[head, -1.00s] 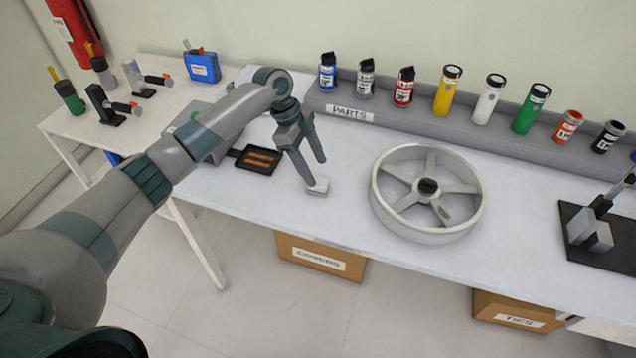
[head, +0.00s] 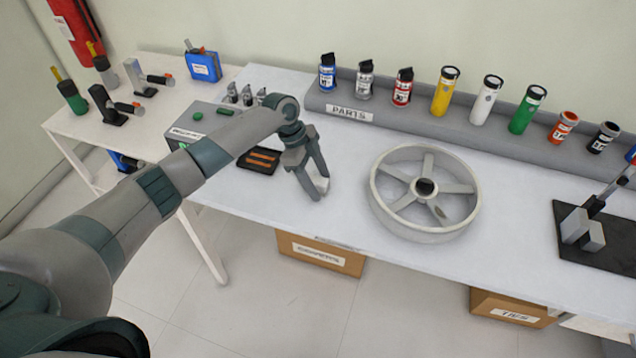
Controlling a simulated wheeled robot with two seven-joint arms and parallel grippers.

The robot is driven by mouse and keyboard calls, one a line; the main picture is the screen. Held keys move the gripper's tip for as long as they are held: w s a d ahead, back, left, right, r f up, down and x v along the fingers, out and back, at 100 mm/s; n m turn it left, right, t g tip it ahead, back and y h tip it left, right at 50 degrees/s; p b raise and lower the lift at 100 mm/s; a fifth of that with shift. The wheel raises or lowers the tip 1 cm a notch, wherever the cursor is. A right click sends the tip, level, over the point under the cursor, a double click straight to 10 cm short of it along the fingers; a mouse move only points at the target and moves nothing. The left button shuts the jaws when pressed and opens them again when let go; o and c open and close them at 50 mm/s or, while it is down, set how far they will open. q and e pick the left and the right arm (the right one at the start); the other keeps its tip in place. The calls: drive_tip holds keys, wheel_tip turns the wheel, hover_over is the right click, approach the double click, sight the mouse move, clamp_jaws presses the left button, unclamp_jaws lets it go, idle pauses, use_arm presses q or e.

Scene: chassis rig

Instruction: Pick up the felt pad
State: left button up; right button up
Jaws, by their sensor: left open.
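A small pale block, which looks like the felt pad (head: 322,184), lies on the white workbench left of the spoked wheel. My left gripper (head: 321,187) reaches down to it from above with its fingers open. One finger is in front of the pad and the other is behind it, and the near finger partly covers the pad. I cannot tell whether either finger touches it. My right gripper is not in view.
The large spoked wheel (head: 381,211) lies right of the gripper. A black tray (head: 259,160) with orange-brown strips is left of it. The grey PARTS rack (head: 400,118) holds several canisters behind. A black-based fixture (head: 607,251) stands at right. The bench's front strip is clear.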

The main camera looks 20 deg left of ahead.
sight(326, 182)
use_arm(q)
drive_tip(key=c, duration=1.1)
drive_tip(key=shift+c, duration=0.3)
drive_tip(key=shift+r, duration=0.1)
drive_tip(key=shift+r+b, duration=0.35)
drive_tip(key=shift+r, duration=0.05)
drive_tip(key=r+b, duration=0.2)
drive_tip(key=r, duration=0.1)
drive_tip(key=shift+d+r, duration=0.15)
drive_tip(key=shift+d, duration=0.2)
drive_tip(key=s+d+r+b, duration=0.1)
drive_tip(key=d+r+b, duration=0.2)
drive_tip(key=d+r, duration=0.3)
drive_tip(key=shift+s+d+r, duration=0.3)
drive_tip(key=shift+d+r, duration=0.1)
drive_tip(key=shift+d, duration=2.05)
